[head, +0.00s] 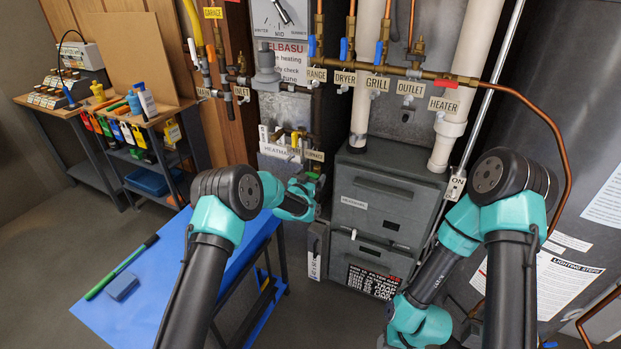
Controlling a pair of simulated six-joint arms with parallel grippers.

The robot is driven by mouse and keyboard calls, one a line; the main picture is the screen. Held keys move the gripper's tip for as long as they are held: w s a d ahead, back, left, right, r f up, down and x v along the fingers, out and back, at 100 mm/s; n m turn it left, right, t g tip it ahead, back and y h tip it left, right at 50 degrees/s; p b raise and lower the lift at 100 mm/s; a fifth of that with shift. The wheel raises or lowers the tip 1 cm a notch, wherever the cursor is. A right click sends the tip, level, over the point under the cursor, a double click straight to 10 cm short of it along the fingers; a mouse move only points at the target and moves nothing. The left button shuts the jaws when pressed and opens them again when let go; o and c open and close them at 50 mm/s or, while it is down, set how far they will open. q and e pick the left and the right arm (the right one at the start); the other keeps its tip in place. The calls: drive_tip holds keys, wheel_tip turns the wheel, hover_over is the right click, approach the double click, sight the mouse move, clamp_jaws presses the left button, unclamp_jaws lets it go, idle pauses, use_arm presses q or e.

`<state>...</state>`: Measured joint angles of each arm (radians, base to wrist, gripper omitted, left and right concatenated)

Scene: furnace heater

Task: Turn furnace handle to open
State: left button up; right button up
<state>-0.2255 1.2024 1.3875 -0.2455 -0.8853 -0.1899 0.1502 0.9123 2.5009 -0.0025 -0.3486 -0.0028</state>
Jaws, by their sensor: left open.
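A small tag that seems to read furnace (314,155) hangs on the piping left of the grey heater cabinet. Just below it, a small green part (313,174), possibly the furnace handle, shows right above my left gripper. My left gripper (312,187) is open beside this spot. It hides part of the valve, so I cannot tell whether the fingers touch the handle or how the handle is turned. My right arm reaches down at the lower right, and its gripper is not visible.
A copper manifold has other valves, including a red heater handle (455,82) and a blue dryer handle (343,49). A grey cabinet (385,195) stands right of the left gripper. A blue table (150,290) and tool bench (160,115) are at left.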

use_arm(q)
drive_tip(key=shift+c, duration=0.4)
drive_tip(key=c, duration=0.8)
drive_tip(key=shift+c, duration=0.2)
drive_tip(key=shift+n, duration=0.4)
drive_tip(key=shift+a+n, duration=0.1)
drive_tip(key=shift+n, duration=3)
drive_tip(key=shift+f, duration=0.1)
drive_tip(key=o, duration=0.9)
